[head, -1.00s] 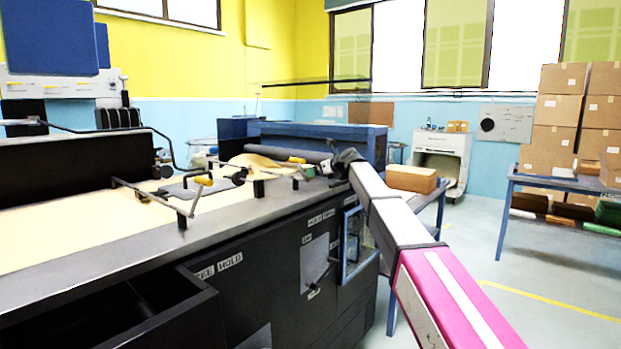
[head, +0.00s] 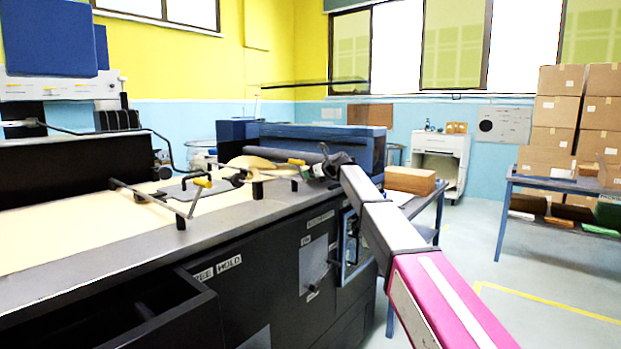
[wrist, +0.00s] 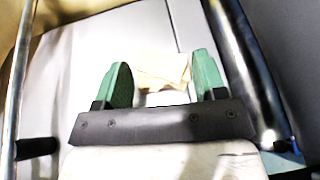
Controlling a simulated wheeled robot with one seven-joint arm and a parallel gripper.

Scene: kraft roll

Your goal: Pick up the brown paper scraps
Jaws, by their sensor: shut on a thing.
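In the wrist view, the two green fingers of my gripper (wrist: 161,62) stand on either side of a tan, crumpled paper scrap (wrist: 163,72). The gripper is shut on this scrap, with a pale flat surface behind it. In the head view, my gripper (head: 327,168) is a small dark shape at the far end of my arm, by the dark roller of the machine; the held scrap cannot be made out there. A curved tan piece of paper (head: 248,162) lies on the machine bed, left of the roller.
The long black machine (head: 262,250) with rods and yellow-handled levers fills the left. A metal bar (wrist: 250,75) runs close on the right in the wrist view. A brown box (head: 410,179) stands behind my arm.

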